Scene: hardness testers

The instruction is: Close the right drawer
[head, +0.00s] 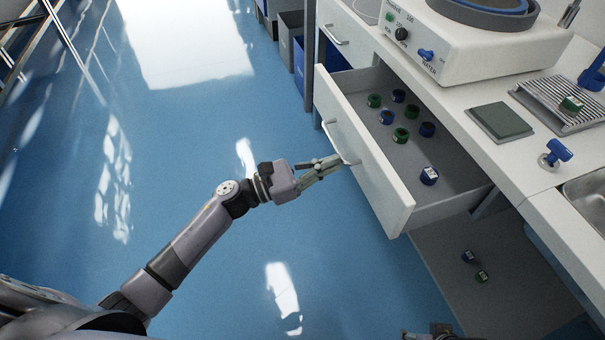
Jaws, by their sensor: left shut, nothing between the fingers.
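The right drawer (362,160) is pulled well out of the white cabinet. Its front carries a curved metal handle (331,130). Several small samples with green and blue rims lie inside it, such as a blue one (429,176) near the right end. My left gripper (336,164) is shut and empty, with its fingertips at the drawer front by the handle's near end. I cannot tell whether they touch it. A small dark part of my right gripper (428,334) shows at the bottom edge; its fingers cannot be made out.
A second drawer (345,32) farther left is shut. The white counter (555,175) above holds a polishing machine (465,45), a dark green pad (500,121) and a ribbed tray (530,98). Two samples (469,257) lie on a lower grey surface. The blue floor (200,130) left of the drawer is clear.

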